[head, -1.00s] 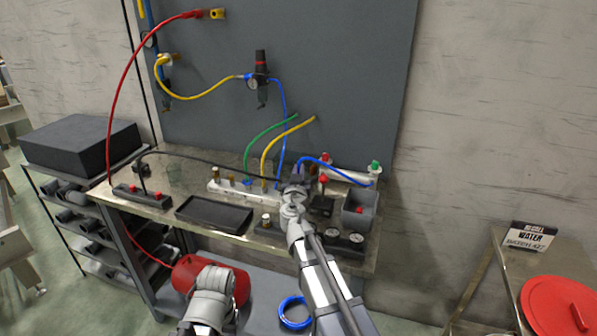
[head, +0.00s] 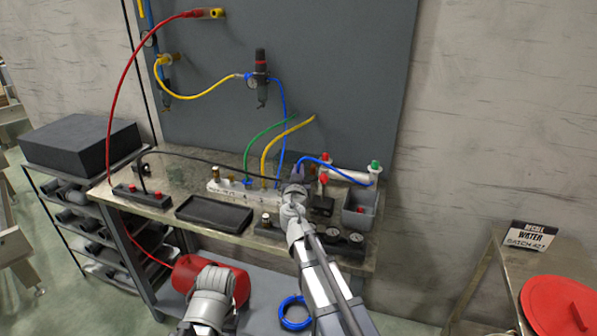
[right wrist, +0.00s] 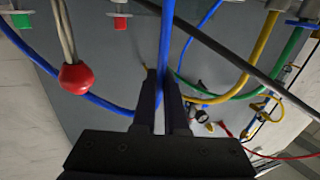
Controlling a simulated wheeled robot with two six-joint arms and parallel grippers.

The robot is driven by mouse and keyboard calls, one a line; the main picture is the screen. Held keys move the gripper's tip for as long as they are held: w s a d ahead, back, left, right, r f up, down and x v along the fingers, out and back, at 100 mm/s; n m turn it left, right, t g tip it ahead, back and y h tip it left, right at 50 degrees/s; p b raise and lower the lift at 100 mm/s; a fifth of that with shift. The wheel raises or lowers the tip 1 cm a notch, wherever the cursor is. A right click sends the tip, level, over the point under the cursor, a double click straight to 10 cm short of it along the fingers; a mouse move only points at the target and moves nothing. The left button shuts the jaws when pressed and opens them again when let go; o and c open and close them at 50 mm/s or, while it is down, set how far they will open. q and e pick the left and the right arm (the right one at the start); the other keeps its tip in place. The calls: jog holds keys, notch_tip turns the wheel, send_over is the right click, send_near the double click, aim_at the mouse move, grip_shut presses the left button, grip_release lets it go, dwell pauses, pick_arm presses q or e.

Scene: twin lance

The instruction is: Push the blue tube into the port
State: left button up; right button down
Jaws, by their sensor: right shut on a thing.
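In the right wrist view, my right gripper (right wrist: 164,75) is shut on the blue tube (right wrist: 166,35), which runs up between the two fingers. A white manifold (head: 238,190) with several fittings and tubes lies left of the gripper on the bench. The port and the tube's tip cannot be made out; the gripper and wrist cover that spot. My left arm shows at the bottom, but its gripper does not show.
A black tray (head: 214,213) lies on the bench (head: 175,218) left of the right arm. A grey bin (head: 359,214) and gauges stand at its right. Green (head: 262,137) and yellow (head: 285,136) tubes rise behind the gripper. A red tank (head: 240,283) sits below.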

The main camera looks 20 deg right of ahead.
jog(key=shift+f+b, duration=0.8)
jog(key=shift+f, duration=0.05)
jog(key=c, duration=0.9)
grip_release()
jog(key=shift+r, duration=0.1)
notch_tip(320, 180, up, 10)
jog(key=p, duration=1)
